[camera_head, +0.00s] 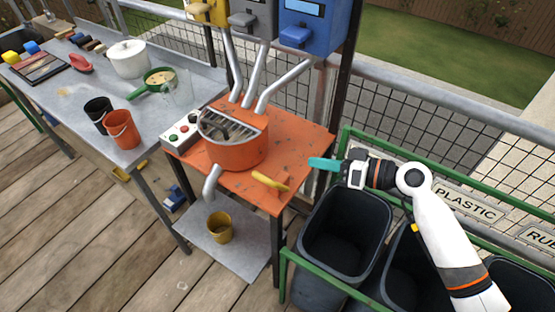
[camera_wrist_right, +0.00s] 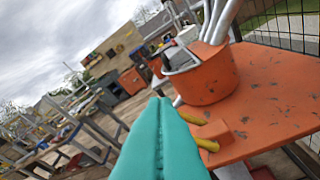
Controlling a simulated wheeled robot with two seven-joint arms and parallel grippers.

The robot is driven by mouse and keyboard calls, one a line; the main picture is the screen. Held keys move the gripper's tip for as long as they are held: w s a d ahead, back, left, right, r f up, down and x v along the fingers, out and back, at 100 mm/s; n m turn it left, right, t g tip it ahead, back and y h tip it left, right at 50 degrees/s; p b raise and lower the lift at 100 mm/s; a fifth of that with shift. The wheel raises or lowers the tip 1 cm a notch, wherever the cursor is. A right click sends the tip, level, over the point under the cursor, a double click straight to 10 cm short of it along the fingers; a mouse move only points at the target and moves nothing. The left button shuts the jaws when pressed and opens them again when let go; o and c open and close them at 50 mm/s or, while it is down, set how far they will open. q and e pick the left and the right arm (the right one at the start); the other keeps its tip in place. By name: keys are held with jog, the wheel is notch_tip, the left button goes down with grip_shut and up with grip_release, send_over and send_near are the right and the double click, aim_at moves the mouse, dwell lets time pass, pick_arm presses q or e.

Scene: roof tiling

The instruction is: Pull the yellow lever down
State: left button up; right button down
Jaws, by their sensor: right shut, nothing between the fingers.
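A yellow lever (camera_head: 270,181) sticks out at the front edge of the orange table (camera_head: 300,150), below the orange mixing drum (camera_head: 237,152). It also shows in the right wrist view (camera_wrist_right: 207,145), partly hidden behind my fingers. A yellow dispenser box (camera_head: 208,10) at the top, cut by the picture edge, also has a yellow protruding part. My right gripper (camera_head: 312,163) has teal fingers, shut and empty. It is to the right of the front lever, beside the table's right edge, and does not appear to touch it. My left gripper is not in view.
Grey and blue dispensers (camera_head: 315,22) stand behind the drum, with metal pipes (camera_head: 255,75) leading down. A control box (camera_head: 181,134) is left of the drum. Dark bins (camera_head: 345,235) in a green frame stand under my right arm. A yellow bucket (camera_head: 219,227) sits on the lower shelf.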

jog(key=p, duration=0.4)
send_over(271, 182)
jog(key=w+d, duration=0.3)
jog(key=f, duration=0.2)
jog(key=a+f, duration=0.1)
jog(key=s+f+p, duration=0.1)
jog(key=shift+s+a+f, duration=0.1)
jog(key=shift+a+f, duration=0.15)
jog(key=shift+a, duration=0.1)
jog(key=shift+s+a+f, duration=0.1)
jog(key=shift+s+f, duration=0.15)
jog(key=shift+f, duration=0.2)
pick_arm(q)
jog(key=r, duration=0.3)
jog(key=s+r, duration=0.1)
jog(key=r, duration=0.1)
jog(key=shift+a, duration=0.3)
